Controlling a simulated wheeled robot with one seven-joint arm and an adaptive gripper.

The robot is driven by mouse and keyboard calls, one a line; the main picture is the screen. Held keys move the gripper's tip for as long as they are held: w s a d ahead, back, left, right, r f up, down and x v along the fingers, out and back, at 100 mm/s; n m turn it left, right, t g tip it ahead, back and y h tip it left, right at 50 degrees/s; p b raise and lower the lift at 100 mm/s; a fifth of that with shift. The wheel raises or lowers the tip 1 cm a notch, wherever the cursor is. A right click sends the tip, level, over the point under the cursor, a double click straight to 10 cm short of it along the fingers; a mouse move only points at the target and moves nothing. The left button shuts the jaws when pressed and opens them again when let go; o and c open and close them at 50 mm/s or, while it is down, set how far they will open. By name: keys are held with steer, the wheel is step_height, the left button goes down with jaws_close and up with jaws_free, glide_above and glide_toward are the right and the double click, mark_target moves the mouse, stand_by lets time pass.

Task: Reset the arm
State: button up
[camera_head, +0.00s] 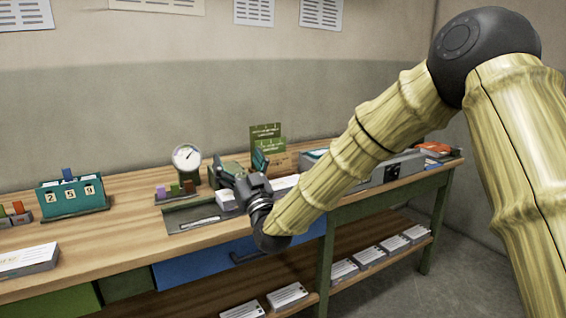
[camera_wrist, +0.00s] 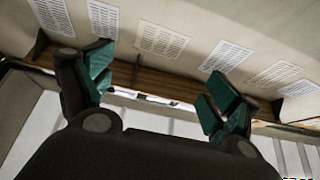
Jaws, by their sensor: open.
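My gripper (camera_head: 243,176) is at the end of my bamboo-textured arm, raised above the front part of the wooden desk (camera_head: 130,242). In the wrist view my gripper (camera_wrist: 158,95) has its two green-padded fingers spread wide apart. Nothing is between them. The wrist view looks past the fingers to a wall with several paper sheets (camera_wrist: 162,40). In the head view my gripper and forearm hide part of the desk and some items behind them.
A teal box with number cards (camera_head: 73,197), a dial gauge (camera_head: 187,160) and a paper stack (camera_head: 26,260) stand on the desk. Green signs (camera_head: 266,137) stand behind my gripper. A lower shelf (camera_head: 300,268) holds paper stacks. Bare desk lies left of centre.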

steer(key=s+d+f+m+g+h, duration=0.1)
steer(key=d+f+g+h, duration=0.15)
steer(key=f, duration=0.75)
steer(key=s+d+f+g+h, duration=0.1)
steer(key=s+d+f, duration=0.15)
steer(key=f, duration=0.75)
steer(key=d+f+m+g+h, duration=0.1)
steer(key=d+f+g, duration=0.15)
steer(key=f, duration=0.75)
steer(key=s+d+f+m+g+h, duration=0.1)
steer(key=s+d+f+g, duration=0.1)
steer(key=s+d+f, duration=0.4)
steer(key=s+d+f+g+h, duration=0.15)
steer(key=s+f, duration=0.25)
steer(key=f, duration=0.5)
steer(key=s+d+f+m+g+h, duration=0.1)
steer(key=s+d+f+g, duration=0.1)
steer(key=s+d+f, duration=0.4)
steer(key=s+d+f+m+g+h, duration=0.1)
steer(key=s+d+f+g, duration=0.3)
steer(key=s, duration=0.7)
steer(key=s+d+f+m+g+h, duration=0.15)
steer(key=s+d+f, duration=0.35)
steer(key=s, duration=0.5)
steer(key=s+d+f+g+h, duration=0.1)
steer(key=s+d+f+g, duration=0.3)
steer(key=s, duration=0.7)
step_height(320, 180, up, 17)
steer(key=p, duration=1.7)
steer(key=shift+d, duration=0.2)
